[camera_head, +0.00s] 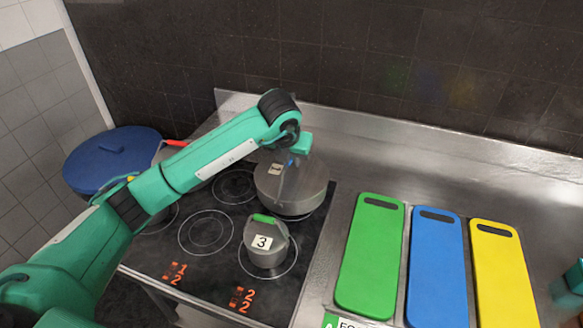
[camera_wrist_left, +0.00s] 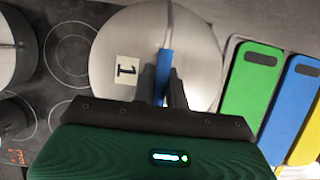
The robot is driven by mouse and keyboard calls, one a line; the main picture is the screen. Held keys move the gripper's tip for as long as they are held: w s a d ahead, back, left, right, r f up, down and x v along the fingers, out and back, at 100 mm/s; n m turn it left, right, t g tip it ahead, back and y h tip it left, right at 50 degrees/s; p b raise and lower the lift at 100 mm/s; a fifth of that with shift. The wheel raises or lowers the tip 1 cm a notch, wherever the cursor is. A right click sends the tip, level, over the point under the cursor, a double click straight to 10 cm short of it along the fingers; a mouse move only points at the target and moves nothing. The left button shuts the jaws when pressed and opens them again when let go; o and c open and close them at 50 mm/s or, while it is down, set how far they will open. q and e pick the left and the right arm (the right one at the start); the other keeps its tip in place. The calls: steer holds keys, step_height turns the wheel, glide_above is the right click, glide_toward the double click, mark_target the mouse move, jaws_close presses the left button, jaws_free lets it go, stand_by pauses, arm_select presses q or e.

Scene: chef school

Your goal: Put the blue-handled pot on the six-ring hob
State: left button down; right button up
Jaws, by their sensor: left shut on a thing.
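The blue-handled pot (camera_head: 305,190) is a wide grey lidded pot over the back right of the black six-ring hob (camera_head: 215,265). My left gripper (camera_head: 290,160) is above it, shut on its blue handle, which shows between the fingers in the left wrist view (camera_wrist_left: 165,65). A label with a 1 lies on the lid. The pot looks level; I cannot tell whether its base touches the hob. A teal part at the right edge (camera_head: 575,277) looks like my right gripper; its fingers are not clear.
A smaller green-handled pot (camera_head: 268,250), labelled 3, stands on the front right ring. A red-handled pot (camera_head: 165,152) is partly hidden behind my left arm. A blue-lidded bin (camera_head: 110,155) stands at left. Green (camera_head: 368,260), blue (camera_head: 435,270) and yellow (camera_head: 503,275) boards lie right of the hob.

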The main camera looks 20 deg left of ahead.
mark_target(292, 173)
arm_select(q)
steer(key=shift+f, duration=0.45)
step_height(292, 173, down, 3)
steer(key=shift+f+p, duration=0.15)
steer(key=shift+p, duration=0.45)
steer(key=shift+f, duration=0.1)
arm_select(e)
steer(key=shift+a+r, duration=0.2)
steer(key=shift+r, duration=0.45)
arm_select(q)
steer(key=shift+f, duration=0.1)
steer(key=c, duration=1.4)
jaws_free()
steer(key=shift+c, duration=0.2)
steer(key=shift+o, duration=0.2)
arm_select(e)
steer(key=shift+d+f, duration=0.15)
steer(key=shift+d, duration=0.1)
